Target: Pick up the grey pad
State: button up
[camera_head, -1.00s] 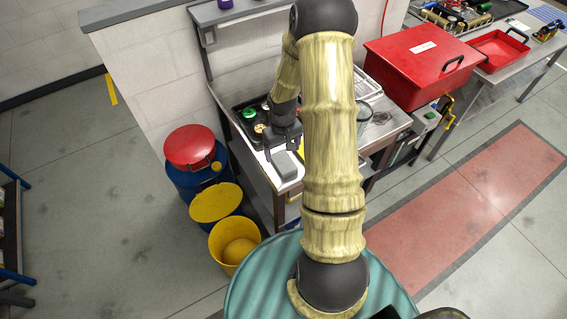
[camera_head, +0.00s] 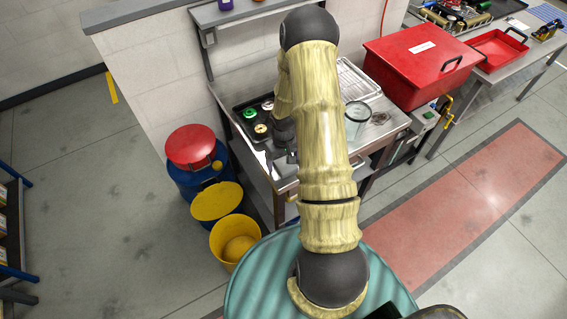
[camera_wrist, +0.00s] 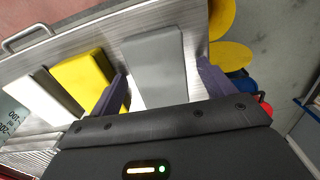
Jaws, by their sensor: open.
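The grey pad (camera_wrist: 153,52) is a flat rectangular block on the metal bench top, in the upper middle of the wrist view. My gripper (camera_wrist: 162,72) is open, with one dark purple finger to each side of the pad. The fingers look apart from the pad, and the height between them cannot be told. In the head view my gripper (camera_head: 281,158) is low over the front of the bench, and my arm and gripper largely hide the pad.
A yellow pad (camera_wrist: 82,80) and a white pad (camera_wrist: 45,98) lie left of the grey pad. On the bench are a black tray (camera_head: 244,122) of small pots, a glass jar (camera_head: 356,118) and a wire rack (camera_head: 358,80).

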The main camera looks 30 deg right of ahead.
aim_at(283, 161)
jog(key=c, duration=1.1)
jog(key=shift+o, duration=0.2)
jog(key=shift+r, duration=0.15)
notch_tip(283, 161, up, 10)
jog(key=b, duration=0.2)
